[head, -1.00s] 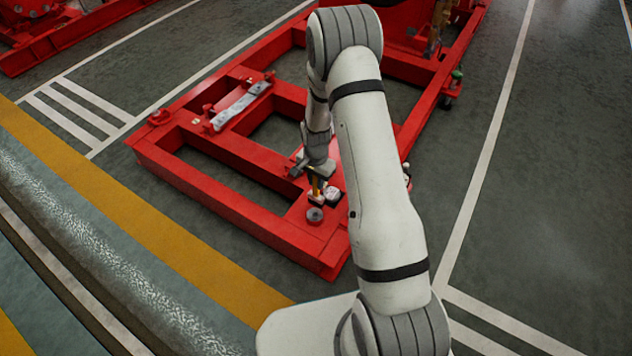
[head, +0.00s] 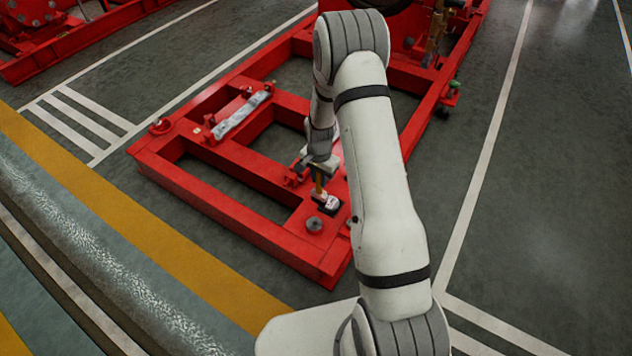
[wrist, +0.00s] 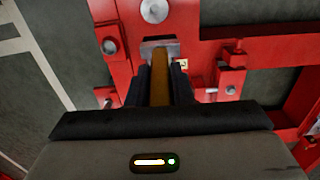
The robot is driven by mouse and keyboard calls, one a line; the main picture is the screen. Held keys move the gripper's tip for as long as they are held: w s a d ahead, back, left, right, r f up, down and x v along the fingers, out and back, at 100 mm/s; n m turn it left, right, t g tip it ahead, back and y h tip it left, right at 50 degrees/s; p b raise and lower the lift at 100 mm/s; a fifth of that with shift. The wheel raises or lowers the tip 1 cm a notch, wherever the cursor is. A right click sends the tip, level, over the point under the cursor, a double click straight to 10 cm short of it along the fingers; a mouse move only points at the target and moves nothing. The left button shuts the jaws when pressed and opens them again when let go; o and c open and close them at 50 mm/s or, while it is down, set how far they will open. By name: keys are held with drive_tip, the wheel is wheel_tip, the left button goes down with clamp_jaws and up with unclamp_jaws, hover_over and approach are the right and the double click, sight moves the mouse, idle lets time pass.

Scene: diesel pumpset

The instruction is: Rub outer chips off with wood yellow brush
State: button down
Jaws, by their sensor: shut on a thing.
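My gripper (head: 318,170) is shut on the yellow wooden handle of the brush (head: 319,184). The handle points down toward the red frame. In the wrist view the brush handle (wrist: 160,78) stands between the two dark fingers (wrist: 160,95), with a greyish flat piece at its far end. In the head view the brush's lower end is at a small dark patch with a whitish piece (head: 328,203) on the red frame. They overlap there, and I cannot tell whether they touch. Individual chips are too small to make out.
The red steel base frame (head: 225,208) has crossbeams and open gaps showing the floor. A grey round knob (head: 314,224) stands close in front of the brush. A silver bar (head: 240,115) lies on a crossbeam to the left. Grey floor is clear on the right.

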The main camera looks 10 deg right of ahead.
drive_tip(key=w+d+b, duration=0.1)
drive_tip(key=w+d, duration=0.5)
drive_tip(key=shift+w+d, duration=0.4)
idle(0.3)
